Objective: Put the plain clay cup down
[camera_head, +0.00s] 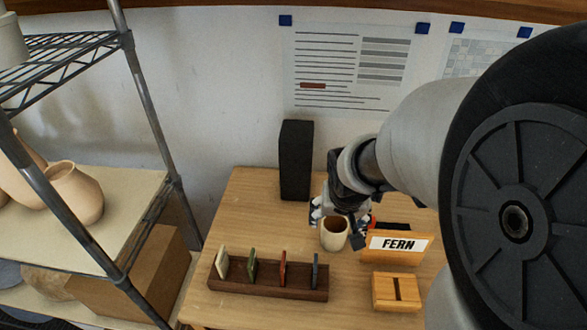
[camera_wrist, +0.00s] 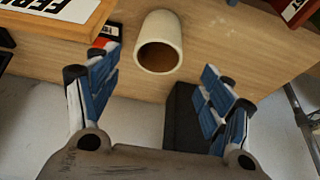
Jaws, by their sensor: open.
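The plain clay cup (camera_head: 335,236) is cream outside with a brown inside. It stands upright on the wooden table (camera_head: 222,235), left of the FERN sign. My gripper (camera_head: 340,212) is just behind and above the cup in the head view, partly hidden by my own wrist. In the wrist view the cup (camera_wrist: 160,42) lies beyond the fingertips, apart from both. My gripper (camera_wrist: 160,75) is open, with blue-padded fingers spread wide and nothing between them.
A FERN sign (camera_head: 394,247) and a slotted wooden block (camera_head: 396,291) stand at right. A dark rack (camera_head: 268,281) with several coloured tiles is in front. A tall black box (camera_head: 296,160) stands behind. A metal shelf (camera_head: 150,105) with clay pots is at left.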

